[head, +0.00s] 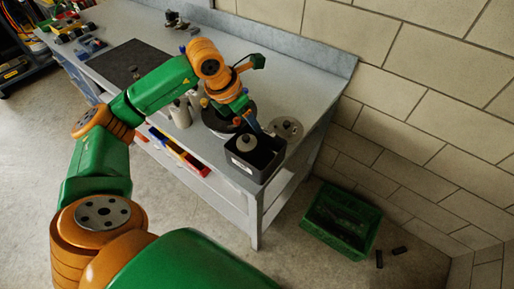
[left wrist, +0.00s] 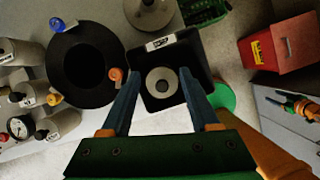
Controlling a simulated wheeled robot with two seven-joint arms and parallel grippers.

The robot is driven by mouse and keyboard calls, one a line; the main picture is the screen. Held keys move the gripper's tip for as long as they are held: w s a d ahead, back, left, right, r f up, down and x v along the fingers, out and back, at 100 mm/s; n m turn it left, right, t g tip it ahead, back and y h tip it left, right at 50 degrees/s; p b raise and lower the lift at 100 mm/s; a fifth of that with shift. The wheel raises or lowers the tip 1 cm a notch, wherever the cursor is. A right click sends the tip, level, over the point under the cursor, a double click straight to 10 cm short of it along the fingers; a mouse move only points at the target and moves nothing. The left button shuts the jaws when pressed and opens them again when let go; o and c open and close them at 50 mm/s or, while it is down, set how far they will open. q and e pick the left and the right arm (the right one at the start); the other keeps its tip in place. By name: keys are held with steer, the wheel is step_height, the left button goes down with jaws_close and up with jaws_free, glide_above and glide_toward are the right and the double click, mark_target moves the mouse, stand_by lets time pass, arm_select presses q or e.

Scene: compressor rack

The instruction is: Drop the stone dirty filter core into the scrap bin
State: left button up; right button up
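A pale grey, ring-shaped filter core (left wrist: 163,99) shows inside the outline of a black open box (left wrist: 192,45) with a white label too small to read. In the head view the core (head: 246,143) appears within the black box (head: 262,172) at the bench's front corner. My left gripper (head: 246,119) is above the box. In the left wrist view its blue fingers (left wrist: 160,82) are spread, with clear gaps to the core on both sides. Whether the core rests on the box floor is hard to tell. My right gripper is not in view.
A dark round plate (left wrist: 85,92) and several grey canisters stand beside the box. A green crate (head: 318,231) with dark contents sits on the floor, right of the bench (head: 312,70). Two small dark pieces lie near it. A red box (left wrist: 292,48) shows in the wrist view.

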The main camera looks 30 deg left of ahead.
arm_select(q)
steer(key=d+b+v, duration=0.1)
steer(key=v, duration=0.6)
steer(key=shift+a, duration=0.45)
